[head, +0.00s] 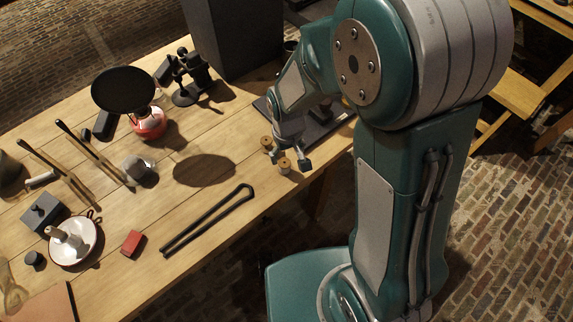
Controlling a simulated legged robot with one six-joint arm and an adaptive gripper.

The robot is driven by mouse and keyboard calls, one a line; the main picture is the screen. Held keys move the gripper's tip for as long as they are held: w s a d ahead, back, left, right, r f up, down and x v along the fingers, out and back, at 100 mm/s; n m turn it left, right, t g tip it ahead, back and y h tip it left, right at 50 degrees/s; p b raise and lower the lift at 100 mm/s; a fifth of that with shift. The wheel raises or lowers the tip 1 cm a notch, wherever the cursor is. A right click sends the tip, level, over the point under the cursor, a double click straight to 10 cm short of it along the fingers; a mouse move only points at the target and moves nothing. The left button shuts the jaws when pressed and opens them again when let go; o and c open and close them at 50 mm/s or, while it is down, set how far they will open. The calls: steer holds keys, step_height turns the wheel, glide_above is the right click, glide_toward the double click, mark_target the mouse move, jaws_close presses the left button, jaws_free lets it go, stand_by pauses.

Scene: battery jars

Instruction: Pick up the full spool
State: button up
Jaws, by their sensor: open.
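My gripper (290,158) reaches down over the right part of the wooden table, near its front edge. It is open, with its fingers spread. A small spool with a brown top and a paler body (285,167) stands at the fingertips, seemingly between or just in front of them. Another small brown-topped spool (267,143) stands just left of the gripper, close to the left finger. Both are too small here to tell which one is full. Whether a finger touches either spool cannot be told.
A dark tray (323,128) lies behind the gripper, partly hidden by my arm. A large dark box (235,38) stands behind.

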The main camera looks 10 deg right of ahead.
mark_target(283, 162)
steer(key=f, duration=0.2)
steer(key=a+f, duration=0.1)
steer(key=f, duration=0.1)
steer(key=shift+w+a+f, duration=0.1)
steer(key=shift+f, duration=0.6)
steer(key=shift+d, duration=0.3)
steer(key=c, duration=1)
steer(key=shift+a, duration=0.15)
